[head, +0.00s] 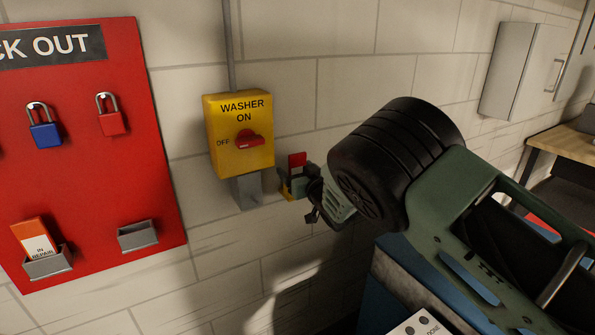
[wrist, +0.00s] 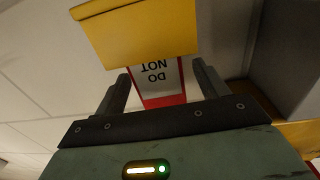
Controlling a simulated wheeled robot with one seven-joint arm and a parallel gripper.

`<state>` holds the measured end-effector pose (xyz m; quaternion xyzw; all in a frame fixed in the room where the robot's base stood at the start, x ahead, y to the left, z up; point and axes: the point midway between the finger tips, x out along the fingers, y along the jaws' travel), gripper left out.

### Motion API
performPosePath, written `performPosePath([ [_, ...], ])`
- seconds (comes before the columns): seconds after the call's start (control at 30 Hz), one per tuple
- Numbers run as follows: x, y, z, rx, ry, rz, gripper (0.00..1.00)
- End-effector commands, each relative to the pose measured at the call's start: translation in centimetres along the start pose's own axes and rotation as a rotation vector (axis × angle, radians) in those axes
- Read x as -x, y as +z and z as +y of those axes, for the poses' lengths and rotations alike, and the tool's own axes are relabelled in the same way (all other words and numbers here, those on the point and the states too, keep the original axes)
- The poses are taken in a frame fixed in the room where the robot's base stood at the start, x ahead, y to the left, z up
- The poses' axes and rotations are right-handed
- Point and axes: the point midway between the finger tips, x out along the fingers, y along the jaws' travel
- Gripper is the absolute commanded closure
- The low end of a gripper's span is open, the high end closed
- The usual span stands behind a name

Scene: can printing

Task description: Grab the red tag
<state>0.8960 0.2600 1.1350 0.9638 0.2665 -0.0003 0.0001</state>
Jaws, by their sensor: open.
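The red tag (wrist: 158,88), with a white panel reading "DO NOT", appears upside down between my fingers in the wrist view. One end of it is hidden behind a yellow holder (wrist: 140,35). In the head view the red top of the tag (head: 297,159) shows just right of the yellow switch box. My gripper (wrist: 162,80) is open, with one finger on each side of the tag and a gap at both sides. In the head view my gripper (head: 290,184) is at the wall by the tag, and it hides most of the holder.
A yellow "WASHER" switch box (head: 240,133) with a red knob is on the wall, close left of my gripper. A red lockout board (head: 85,190) with padlocks and an orange "IN REPAIR" tag (head: 35,238) hangs farther left. A grey cabinet (head: 515,72) is at the right.

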Motion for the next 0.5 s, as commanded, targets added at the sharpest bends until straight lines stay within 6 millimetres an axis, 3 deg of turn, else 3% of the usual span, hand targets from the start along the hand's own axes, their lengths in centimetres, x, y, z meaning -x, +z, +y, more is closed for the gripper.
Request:
performPosePath([
  [0.17, -0.02, 0.02, 0.04, 0.000, 0.001, 0.000, 0.27],
  [0.37, -0.01, 0.01, 0.04, 0.000, 0.001, 0.000, 0.75],
  [0.5, -0.01, -0.02, 0.04, 0.000, 0.001, 0.001, 0.75],
])
